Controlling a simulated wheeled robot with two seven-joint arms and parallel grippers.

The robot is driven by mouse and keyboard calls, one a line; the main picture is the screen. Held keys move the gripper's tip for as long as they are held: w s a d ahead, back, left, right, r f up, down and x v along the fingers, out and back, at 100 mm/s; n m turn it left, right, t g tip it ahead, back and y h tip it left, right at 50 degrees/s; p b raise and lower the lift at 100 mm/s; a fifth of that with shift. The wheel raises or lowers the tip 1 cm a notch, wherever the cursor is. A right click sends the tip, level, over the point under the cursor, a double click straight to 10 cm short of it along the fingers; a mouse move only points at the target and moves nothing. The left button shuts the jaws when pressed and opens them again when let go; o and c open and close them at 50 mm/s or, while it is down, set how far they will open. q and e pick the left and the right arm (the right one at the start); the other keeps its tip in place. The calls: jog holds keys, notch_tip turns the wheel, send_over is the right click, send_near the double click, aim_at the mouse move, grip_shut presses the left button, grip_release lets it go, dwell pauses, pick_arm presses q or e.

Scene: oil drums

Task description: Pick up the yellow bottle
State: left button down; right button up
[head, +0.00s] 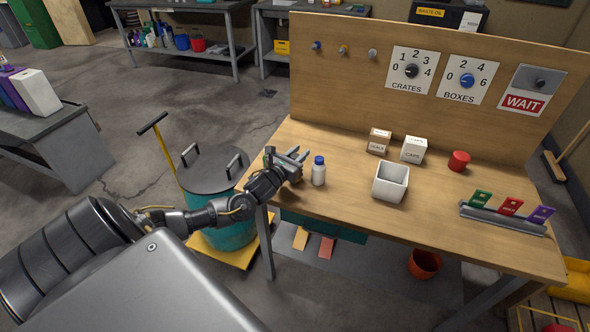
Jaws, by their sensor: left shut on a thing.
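My left gripper (299,156) is over the left end of the wooden workbench (460,221), close to the tabletop. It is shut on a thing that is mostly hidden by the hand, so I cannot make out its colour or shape. A small white bottle with a blue cap (318,173) stands upright on the bench just right of the fingers. No yellow bottle shows clearly. My right gripper is out of view.
A card rack (502,220) is at the right. A teal drum (226,233) stands left of the bench. The bench's front middle is clear.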

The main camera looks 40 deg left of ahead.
pick_arm(q)
notch_tip(320, 180, up, 10)
jog(key=b, duration=0.1)
dwell(0.6)
dwell(1.0)
